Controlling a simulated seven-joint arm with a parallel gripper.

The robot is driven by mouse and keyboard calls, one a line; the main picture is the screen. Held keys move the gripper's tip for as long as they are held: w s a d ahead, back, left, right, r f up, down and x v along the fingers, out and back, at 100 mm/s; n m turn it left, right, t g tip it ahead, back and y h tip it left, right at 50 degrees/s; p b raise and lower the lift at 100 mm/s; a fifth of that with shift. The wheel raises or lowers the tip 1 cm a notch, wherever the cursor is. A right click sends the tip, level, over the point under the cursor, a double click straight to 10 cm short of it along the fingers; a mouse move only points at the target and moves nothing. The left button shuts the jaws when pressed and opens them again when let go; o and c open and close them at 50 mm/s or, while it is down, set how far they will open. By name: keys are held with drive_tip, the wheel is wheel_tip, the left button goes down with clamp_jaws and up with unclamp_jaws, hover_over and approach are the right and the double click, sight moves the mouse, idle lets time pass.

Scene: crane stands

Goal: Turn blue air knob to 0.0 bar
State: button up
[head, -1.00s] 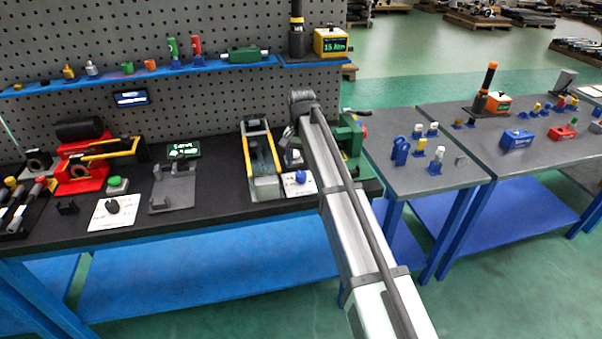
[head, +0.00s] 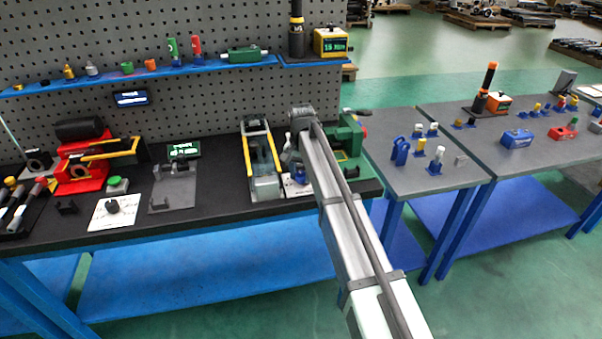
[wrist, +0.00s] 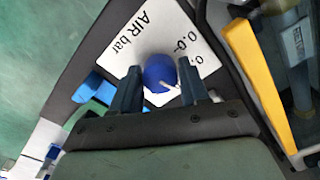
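The blue air knob (wrist: 160,72) sits on a white plate (wrist: 197,40) lettered "AIR bar", with "0.0" printed near it. A thin pale pointer line shows on the knob. My gripper (wrist: 160,82) is open, its two dark fingers on either side of the knob in the wrist view. The gaps are narrow, and I cannot tell whether either finger touches it. In the head view the knob (head: 299,177) shows small at the bench's front, below the end of my arm, which hides most of the gripper and part of the plate.
A device with yellow rails (head: 262,162) stands just left of the knob; a yellow bar (wrist: 255,70) is close in the wrist view. A green machine (head: 347,140) stands behind my arm at right.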

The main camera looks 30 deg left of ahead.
drive_tip(key=c, duration=0.6)
drive_tip(key=shift+n, duration=0.3)
drive_tip(key=n, duration=0.3)
drive_tip(key=shift+n, duration=0.3)
drive_tip(key=n, duration=0.3)
drive_tip(key=shift+n, duration=0.3)
drive_tip(key=n, duration=0.4)
drive_tip(key=shift+n, duration=1.9)
